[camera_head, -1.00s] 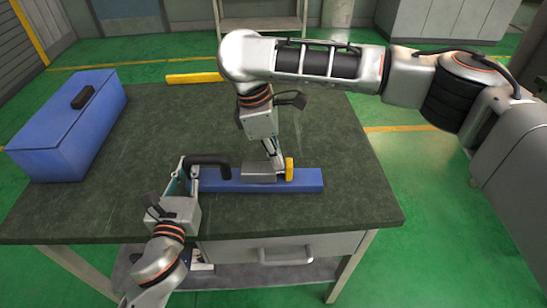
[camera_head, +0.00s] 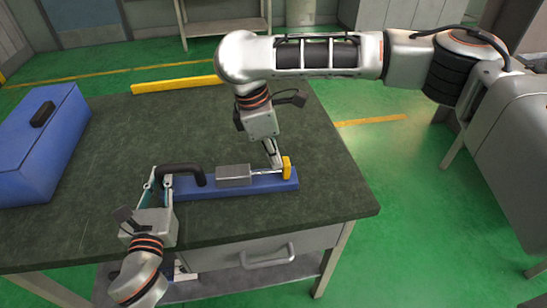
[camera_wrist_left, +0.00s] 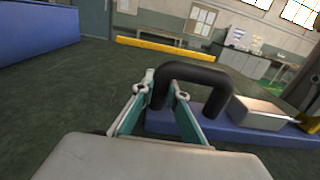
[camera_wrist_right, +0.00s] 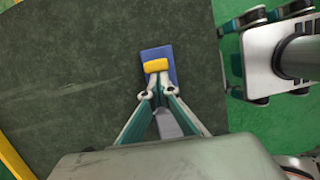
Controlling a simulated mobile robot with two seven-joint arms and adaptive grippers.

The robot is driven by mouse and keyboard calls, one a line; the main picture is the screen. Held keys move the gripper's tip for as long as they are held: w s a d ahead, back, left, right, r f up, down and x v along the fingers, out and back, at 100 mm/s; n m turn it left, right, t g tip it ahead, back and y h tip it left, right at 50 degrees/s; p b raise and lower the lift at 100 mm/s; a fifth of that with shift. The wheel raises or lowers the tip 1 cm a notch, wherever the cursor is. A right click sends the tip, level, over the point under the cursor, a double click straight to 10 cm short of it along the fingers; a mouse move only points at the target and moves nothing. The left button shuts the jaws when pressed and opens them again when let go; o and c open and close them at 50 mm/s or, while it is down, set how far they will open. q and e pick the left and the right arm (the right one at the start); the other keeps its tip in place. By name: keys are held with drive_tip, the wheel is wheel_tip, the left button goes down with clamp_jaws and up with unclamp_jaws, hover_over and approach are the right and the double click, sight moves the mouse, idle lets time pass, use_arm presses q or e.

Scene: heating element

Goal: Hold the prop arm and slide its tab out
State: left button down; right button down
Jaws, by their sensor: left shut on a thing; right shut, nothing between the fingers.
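A blue base bar (camera_head: 205,190) lies along the table's near edge. A black bent handle (camera_head: 182,168) rises at its left end. My left gripper (camera_head: 157,184) is shut on the handle's left leg, also seen in the left wrist view (camera_wrist_left: 161,92). A grey metal block (camera_head: 233,175) sits mid-bar. A thin silver rod (camera_head: 265,173) runs from it to a yellow tab (camera_head: 287,168) near the bar's right end. My right gripper (camera_head: 277,166) is shut and empty, close against the tab's block side; contact is unclear. The right wrist view shows the tab (camera_wrist_right: 156,65) just beyond the fingertips.
A dark green table (camera_head: 110,130) carries the bar. A blue toolbox (camera_head: 40,145) stands at the left and a yellow bar (camera_head: 175,84) lies at the back edge. The table's right edge is close to the tab. A drawer handle (camera_head: 268,258) sticks out below.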

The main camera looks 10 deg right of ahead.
use_arm(q)
drive_tip(key=shift+a, duration=0.15)
use_arm(e)
drive_tip(key=a, duration=0.4)
drive_tip(key=shift+w+a+r, duration=0.15)
drive_tip(key=shift+w+r, duration=0.05)
drive_tip(key=shift+r, duration=0.15)
drive_tip(key=v, duration=0.9)
drive_tip(key=shift+r, duration=0.2)
drive_tip(key=shift+s, duration=0.1)
use_arm(q)
drive_tip(key=c, duration=2)
unclamp_jaws()
drive_tip(key=shift+o, duration=0.2)
